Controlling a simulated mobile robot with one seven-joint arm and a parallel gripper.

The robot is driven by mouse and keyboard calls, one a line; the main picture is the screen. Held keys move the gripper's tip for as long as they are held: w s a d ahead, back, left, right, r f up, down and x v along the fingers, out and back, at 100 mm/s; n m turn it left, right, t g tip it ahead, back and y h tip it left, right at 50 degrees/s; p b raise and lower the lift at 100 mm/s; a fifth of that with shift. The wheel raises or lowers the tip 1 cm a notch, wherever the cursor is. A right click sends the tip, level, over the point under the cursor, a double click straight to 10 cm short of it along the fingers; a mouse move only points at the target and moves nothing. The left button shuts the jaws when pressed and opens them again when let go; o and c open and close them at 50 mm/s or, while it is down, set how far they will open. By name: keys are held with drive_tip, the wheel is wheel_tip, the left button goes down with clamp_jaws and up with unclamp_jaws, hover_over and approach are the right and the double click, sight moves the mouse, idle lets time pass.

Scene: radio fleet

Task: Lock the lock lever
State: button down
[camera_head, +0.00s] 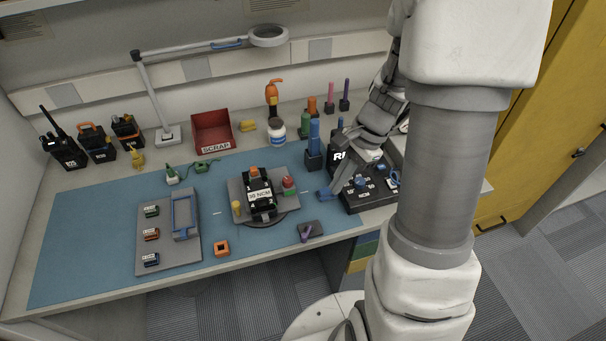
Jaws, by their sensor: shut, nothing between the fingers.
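A turntable fixture (280,214) stands in the middle of the blue mat. It holds a black device with a label that seems to read "10 NCM" (260,196). A yellow peg (237,208) stands at the fixture's left and a red and green knob (289,185) at its right. A purple lever on a small dark block (306,232) lies in front of the fixture. I cannot tell which part is the lock lever. My gripper (334,191) points down right of the fixture, shut and empty, beside a black control box (369,194). Its fingertips are small and partly unclear.
A grey tray (155,222) with coloured modules and a blue frame lies at the left. Blue and green bottles or tools (314,140) stand behind my gripper. A red scrap bin (212,128), a lamp (165,100) and radios (65,150) line the back. The mat's front left is clear.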

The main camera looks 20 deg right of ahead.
sight(307, 231)
drive_tip(key=d+f, duration=0.1)
drive_tip(key=f+m, duration=0.1)
drive_tip(key=f, duration=0.1)
drive_tip(key=d+f+m, duration=0.1)
drive_tip(key=f, duration=0.1)
drive_tip(key=shift+s+d, duration=0.3)
drive_tip(key=shift+s, duration=0.05)
drive_tip(key=x, duration=0.3)
drive_tip(key=b+x, duration=0.1)
drive_tip(key=x, duration=0.6)
drive_tip(key=shift+s+a+b, duration=0.15)
drive_tip(key=shift+s+b, duration=0.1)
drive_tip(key=shift+b, duration=0.15)
drive_tip(key=a, duration=0.2)
drive_tip(key=shift+a+r, duration=0.1)
drive_tip(key=shift+a, duration=0.2)
drive_tip(key=shift+s+a+p, duration=0.15)
drive_tip(key=shift+a+p, duration=0.15)
drive_tip(key=shift+a, duration=0.4)
